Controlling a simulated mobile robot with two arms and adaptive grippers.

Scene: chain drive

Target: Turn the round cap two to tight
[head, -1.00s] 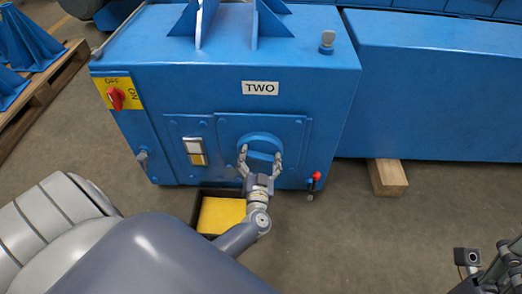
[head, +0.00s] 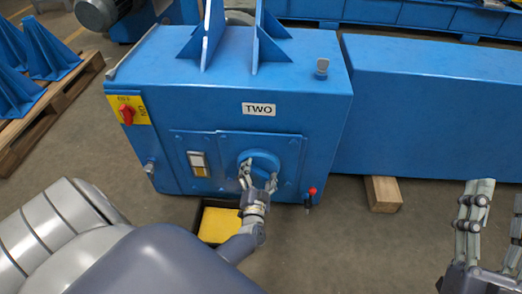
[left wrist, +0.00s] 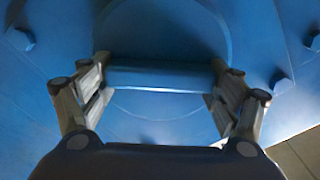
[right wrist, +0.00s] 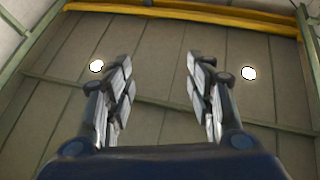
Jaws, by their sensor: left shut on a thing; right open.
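The round cap (head: 260,163) is a blue disc with a raised bar across it, on the front panel of the blue housing (head: 225,95) labelled TWO (head: 259,109). My left gripper (head: 258,180) is at the cap, its fingers shut on the bar. The left wrist view shows the bar (left wrist: 160,76) between the fingertips, one at each end. Part of the cap's lower edge is hidden by the fingers in the head view. My right gripper (head: 474,210) is open and empty, off to the right; its wrist view (right wrist: 160,75) shows only wall or ceiling panels between the fingers.
A red switch (head: 126,115) on a yellow plate is at the housing's upper left. A small red-topped lever (head: 311,193) is right of the cap. A yellow-filled tray (head: 217,225) lies on the floor below. A wooden block (head: 383,194) supports the blue guard (head: 420,110).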

